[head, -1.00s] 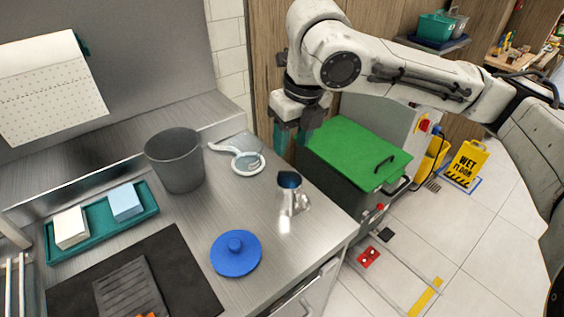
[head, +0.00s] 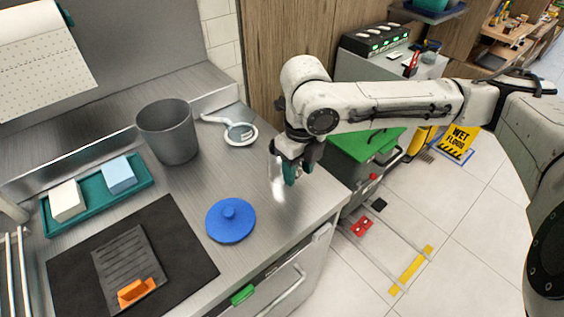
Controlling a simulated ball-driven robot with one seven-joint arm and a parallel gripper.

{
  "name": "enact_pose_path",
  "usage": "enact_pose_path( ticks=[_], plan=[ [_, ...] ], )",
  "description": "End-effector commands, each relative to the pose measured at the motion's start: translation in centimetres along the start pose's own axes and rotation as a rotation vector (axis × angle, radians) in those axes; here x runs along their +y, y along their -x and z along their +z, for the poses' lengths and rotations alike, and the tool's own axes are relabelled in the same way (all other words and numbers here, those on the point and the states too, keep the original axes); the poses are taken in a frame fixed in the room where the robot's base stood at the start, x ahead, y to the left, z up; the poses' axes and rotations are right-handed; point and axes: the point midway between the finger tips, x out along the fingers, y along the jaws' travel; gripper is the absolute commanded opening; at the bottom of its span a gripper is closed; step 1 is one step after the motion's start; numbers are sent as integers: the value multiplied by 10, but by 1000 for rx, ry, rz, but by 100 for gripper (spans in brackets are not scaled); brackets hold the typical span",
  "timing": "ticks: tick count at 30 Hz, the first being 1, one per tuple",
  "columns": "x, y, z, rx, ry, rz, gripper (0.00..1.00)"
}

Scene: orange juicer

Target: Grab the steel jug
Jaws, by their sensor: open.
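The steel jug (head: 276,170) stands on the steel counter (head: 200,195) near its right edge, right of the blue lid. Only a shiny strip of its left side shows in the head view; my gripper hides most of it. My gripper (head: 296,174) is open and points down, with its teal fingertips at the jug. I cannot tell whether the jug is between the fingers or behind them, or whether they touch it.
A blue lid (head: 230,221), a grey bin (head: 168,133) and a white-handled strainer (head: 240,133) are on the counter nearby. A teal tray (head: 95,195) and a black mat (head: 185,255) lie left. Right of the counter is a green-topped cabinet (head: 352,147).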

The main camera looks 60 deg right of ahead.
Motion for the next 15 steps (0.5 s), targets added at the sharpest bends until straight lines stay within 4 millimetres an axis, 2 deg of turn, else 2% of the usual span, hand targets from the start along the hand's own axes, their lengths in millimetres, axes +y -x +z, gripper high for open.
enact_pose_path(
  ticks=[3, 11, 15],
  plan=[
    [0, -12, 0, 0, -2, 1, 46],
    [0, -15, 0, -1, -1, 0, 46],
    [0, -14, 0, -1, -1, 0, 35]
  ],
)
